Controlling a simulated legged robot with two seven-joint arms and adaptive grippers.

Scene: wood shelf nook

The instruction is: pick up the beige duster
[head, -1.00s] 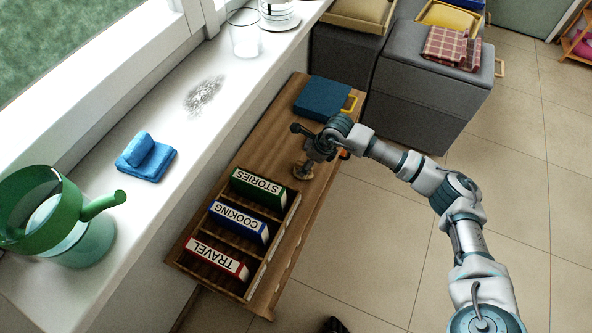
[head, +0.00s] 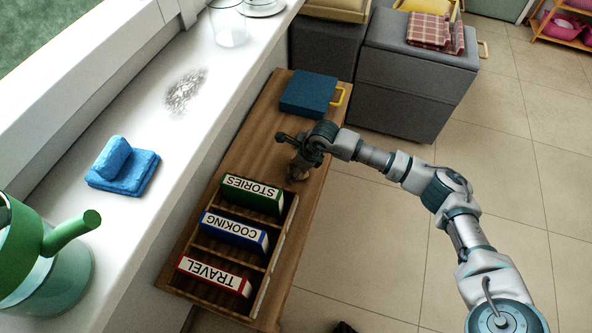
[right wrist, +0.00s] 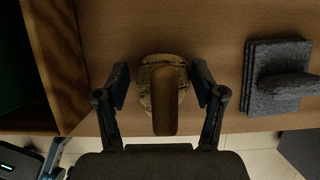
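The beige duster (right wrist: 165,98) lies on the wooden bench, an oval pad with a brown raised grip on top. In the head view only a small beige part of it (head: 297,173) shows below my right gripper (head: 300,152). In the right wrist view my right gripper (right wrist: 160,85) is open, with one finger on each side of the duster's grip and a gap on both sides. Whether the fingertips reach down to the grip's height is hard to tell.
A dark grey duster-like pad (right wrist: 281,80) lies right of the beige one in the wrist view. A rack (head: 264,300) with green, blue and red books and a blue box (head: 309,93) share the bench. A blue pad (head: 122,168) and green watering can (head: 60,275) stand on the sill.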

